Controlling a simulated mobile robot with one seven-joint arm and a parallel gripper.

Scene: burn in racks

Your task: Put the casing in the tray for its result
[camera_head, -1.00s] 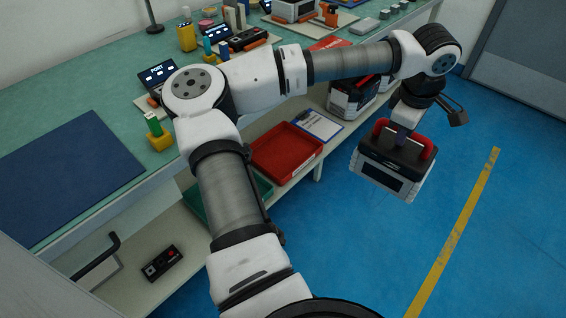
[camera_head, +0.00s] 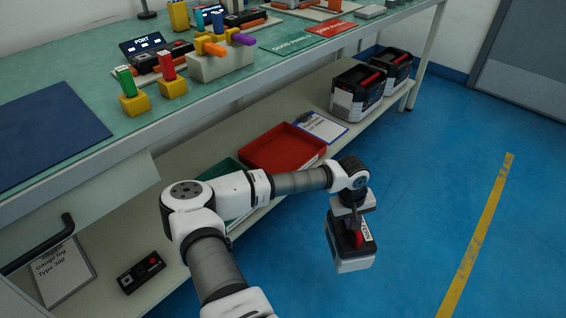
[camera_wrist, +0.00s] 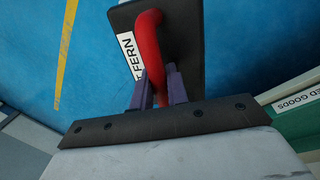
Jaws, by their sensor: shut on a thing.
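The casing (camera_head: 352,257) is a dark and light-grey box with a red handle, hanging over the blue floor in front of the lower shelf. My gripper (camera_head: 356,213) is shut on its red handle. The wrist view shows my gripper (camera_wrist: 158,90) with a finger on each side of the handle, and a white label ending in "FERN" on the casing's dark top (camera_wrist: 185,50). A red tray (camera_head: 250,160) lies on the lower shelf, left of and behind the casing, and looks empty. A green tray (camera_head: 222,166) is left of it, mostly hidden by my arm.
Two similar boxes (camera_head: 357,92) stand at the shelf's right end. A clipboard (camera_head: 322,127) lies beside the red tray. A small black device (camera_head: 141,272) is on the shelf at left. The bench (camera_head: 190,120) overhangs the shelf. The floor (camera_head: 430,190) to the right is clear.

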